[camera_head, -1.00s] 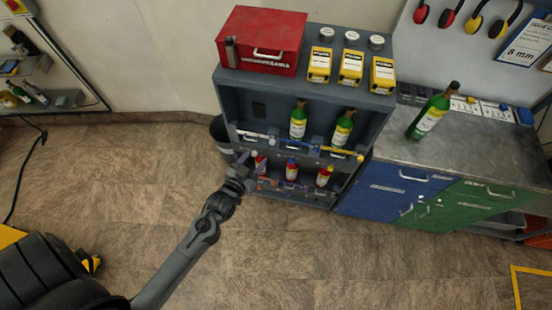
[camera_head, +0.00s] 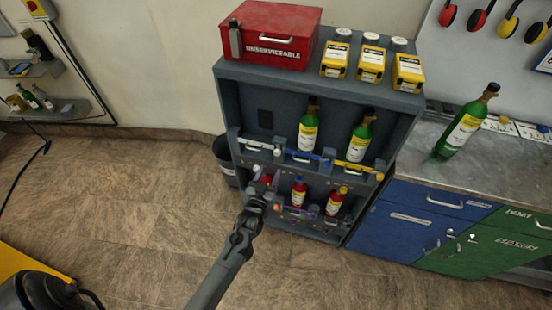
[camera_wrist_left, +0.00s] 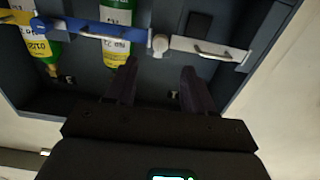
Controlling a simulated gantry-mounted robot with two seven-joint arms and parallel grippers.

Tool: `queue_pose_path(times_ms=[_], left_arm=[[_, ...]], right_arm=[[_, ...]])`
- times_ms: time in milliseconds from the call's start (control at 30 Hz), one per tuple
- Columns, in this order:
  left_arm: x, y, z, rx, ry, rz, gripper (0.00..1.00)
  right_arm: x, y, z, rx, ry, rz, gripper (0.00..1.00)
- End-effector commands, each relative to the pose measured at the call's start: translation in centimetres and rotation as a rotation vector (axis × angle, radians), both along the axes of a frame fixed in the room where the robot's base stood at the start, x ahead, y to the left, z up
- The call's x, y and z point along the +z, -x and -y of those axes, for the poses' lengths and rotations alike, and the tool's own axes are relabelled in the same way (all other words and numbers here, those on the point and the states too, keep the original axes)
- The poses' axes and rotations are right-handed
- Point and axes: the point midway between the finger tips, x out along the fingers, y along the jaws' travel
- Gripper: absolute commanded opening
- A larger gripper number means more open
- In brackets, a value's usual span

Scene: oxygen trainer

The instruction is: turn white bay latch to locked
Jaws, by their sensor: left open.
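The white bar (camera_head: 254,144) crosses the front of the left bay on the cabinet's upper shelf. A pale round knob (camera_head: 277,151) sits at its right end, which I take for the white bay latch. In the left wrist view, where the cabinet looks upside down, the white bar (camera_wrist_left: 208,50) is at upper right and the knob (camera_wrist_left: 160,43) at its left end. My left gripper (camera_head: 266,181) is open and empty, below the knob in the head view. In the left wrist view its fingertips (camera_wrist_left: 159,68) are spread, with the knob framed just beyond them. My right gripper is not in view.
Blue (camera_head: 304,155) and yellow (camera_head: 356,167) bars close the neighbouring bays, which hold green bottles (camera_head: 308,130). Small red bottles (camera_head: 299,193) stand on the lower shelf, close to my gripper. A dark bin (camera_head: 226,160) stands left of the cabinet. The floor in front is clear.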

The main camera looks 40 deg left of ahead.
Motion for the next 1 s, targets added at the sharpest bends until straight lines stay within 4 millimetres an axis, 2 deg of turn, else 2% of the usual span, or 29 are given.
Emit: queue_pose_path(times_ms=[300,500,700,1000], left_arm=[[0.0,-4.9,-2.0,0.000,-0.001,0.002,0.53],[0.0,-7.0,-2.9,0.000,-0.001,0.001,0.53],[0.0,-8.0,-3.3,0.000,-0.001,0.000,0.53],[0.0,-8.1,-3.3,0.000,-0.001,-0.001,0.53]], right_arm=[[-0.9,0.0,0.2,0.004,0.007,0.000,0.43],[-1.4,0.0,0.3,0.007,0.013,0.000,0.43],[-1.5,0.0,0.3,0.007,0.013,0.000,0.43],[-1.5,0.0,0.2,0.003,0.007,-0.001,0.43]])
